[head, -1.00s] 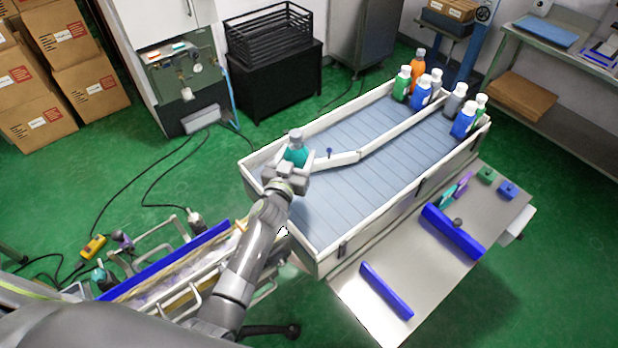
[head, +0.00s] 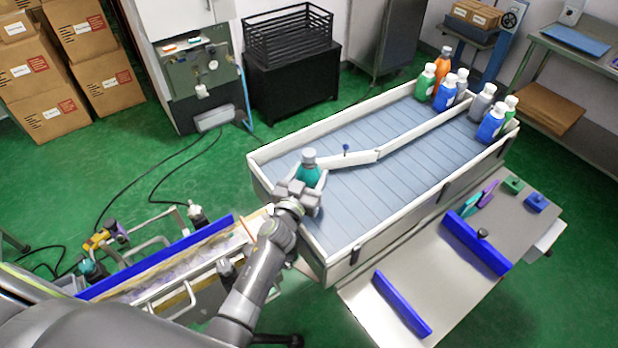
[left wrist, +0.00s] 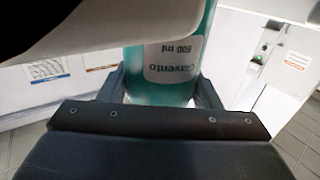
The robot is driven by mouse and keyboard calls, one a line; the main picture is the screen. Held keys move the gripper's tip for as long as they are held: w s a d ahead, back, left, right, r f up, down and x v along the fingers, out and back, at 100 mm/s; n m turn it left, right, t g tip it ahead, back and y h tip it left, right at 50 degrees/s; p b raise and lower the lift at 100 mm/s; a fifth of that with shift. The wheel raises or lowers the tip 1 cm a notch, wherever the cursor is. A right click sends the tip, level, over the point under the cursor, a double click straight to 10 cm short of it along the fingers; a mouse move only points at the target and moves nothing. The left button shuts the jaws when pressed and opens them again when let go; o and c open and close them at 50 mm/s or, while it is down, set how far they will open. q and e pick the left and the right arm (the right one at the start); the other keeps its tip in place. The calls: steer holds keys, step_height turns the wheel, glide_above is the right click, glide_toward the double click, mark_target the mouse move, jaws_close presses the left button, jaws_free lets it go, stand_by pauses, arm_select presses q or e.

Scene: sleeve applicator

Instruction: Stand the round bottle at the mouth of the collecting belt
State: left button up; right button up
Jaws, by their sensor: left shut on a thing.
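A teal round bottle (head: 309,170) with a grey-white cap stands upright in the head view, at the near left end of the collecting belt (head: 345,205). My left gripper (head: 301,190) is shut on the bottle from the near side. In the left wrist view the bottle (left wrist: 165,75) sits between the two fingers, with its "500 ml" label upside down. The gripper hides its lower part in the head view, so I cannot tell whether its base touches the belt. My right gripper is not in view.
White side walls frame the belt, and a hinged white guide (head: 350,163) lies just right of the bottle. Several bottles (head: 446,92) stand at the far end. A side table with blue rails (head: 402,303) adjoins the belt's near side.

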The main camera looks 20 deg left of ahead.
arm_select(q)
steer(key=shift+w+r, duration=0.1)
steer(key=o, duration=1.4)
steer(key=shift+c, duration=0.2)
steer(key=shift+s, duration=0.2)
steer(key=shift+s, duration=0.15)
steer(key=s+p, duration=0.2)
steer(key=s, duration=0.9)
steer(key=shift+s+a+p, duration=0.3)
steer(key=shift+s+a, duration=0.05)
steer(key=shift+a, duration=0.1)
